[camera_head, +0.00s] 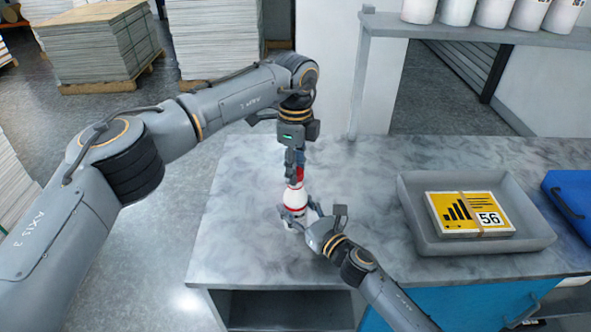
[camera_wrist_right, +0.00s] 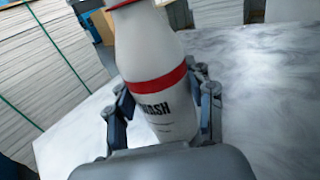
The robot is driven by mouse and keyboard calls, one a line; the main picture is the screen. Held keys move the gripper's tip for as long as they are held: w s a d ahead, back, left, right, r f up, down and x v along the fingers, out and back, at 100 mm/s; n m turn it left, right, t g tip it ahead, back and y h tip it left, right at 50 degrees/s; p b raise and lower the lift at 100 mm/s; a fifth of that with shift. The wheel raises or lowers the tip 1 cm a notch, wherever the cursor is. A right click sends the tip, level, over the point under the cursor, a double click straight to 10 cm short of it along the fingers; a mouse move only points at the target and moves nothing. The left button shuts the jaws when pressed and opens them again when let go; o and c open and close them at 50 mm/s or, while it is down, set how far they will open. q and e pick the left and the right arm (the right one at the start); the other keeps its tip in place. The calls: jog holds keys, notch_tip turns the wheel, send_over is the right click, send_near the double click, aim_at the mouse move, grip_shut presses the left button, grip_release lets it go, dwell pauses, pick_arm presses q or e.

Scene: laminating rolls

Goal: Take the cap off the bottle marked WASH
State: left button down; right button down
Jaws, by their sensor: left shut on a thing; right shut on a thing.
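The white bottle (camera_head: 294,197) with a red band stands upright on the marbled worktop. In the right wrist view the bottle (camera_wrist_right: 152,60) shows the black word WASH below its red band. My right gripper (camera_head: 299,214) is shut around the bottle's lower body, from the right. Its two fingers flank the bottle in the wrist view. My left gripper (camera_head: 294,170) points straight down above the bottle and is shut on the red cap (camera_head: 300,174). The fingers partly hide the cap. I cannot tell whether it is still seated on the neck.
A grey tray (camera_head: 416,222) on the right of the worktop (camera_head: 240,235) holds a banded yellow-and-white stack (camera_head: 468,213). A blue object (camera_head: 572,200) lies at the right edge. A shelf (camera_head: 470,34) with several white containers stands behind. The worktop left of the bottle is clear.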

pick_arm(q)
jog(key=shift+r, duration=0.5)
pick_arm(e)
jog(key=shift+f, duration=0.1)
pick_arm(q)
jog(key=shift+r, duration=2)
pick_arm(e)
jog(key=shift+c, duration=2.2)
grip_release()
